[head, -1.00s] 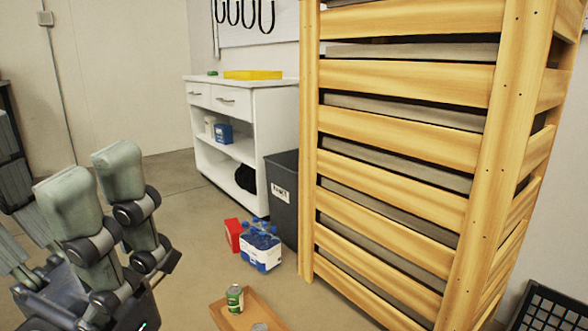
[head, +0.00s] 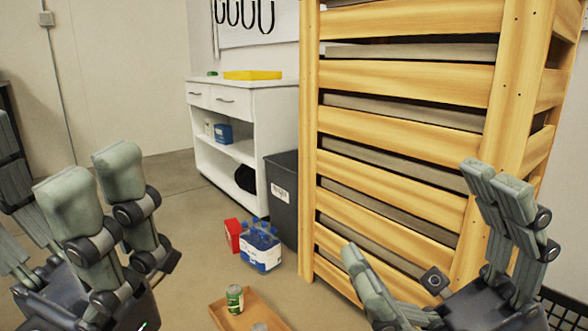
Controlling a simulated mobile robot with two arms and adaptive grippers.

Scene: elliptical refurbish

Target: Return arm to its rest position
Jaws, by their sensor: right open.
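My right gripper (head: 424,214) is at the lower right, in front of the slatted wooden crate. Its grey fingers are spread wide apart, with nothing between them. My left gripper (head: 52,172) is at the lower left edge, fingers pointing up. Its fingers stand apart and hold nothing that I can see. Part of it is cut off by the picture's edge. I cannot tell whether the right fingers touch the crate.
The tall wooden crate (head: 395,132) fills the right side. A black grid crate (head: 566,312) is partly hidden at lower right. A wooden tray (head: 222,318) with a can (head: 235,298), a blue bottle pack (head: 261,250), a bin (head: 284,215) and a white cabinet (head: 270,125) stand ahead.

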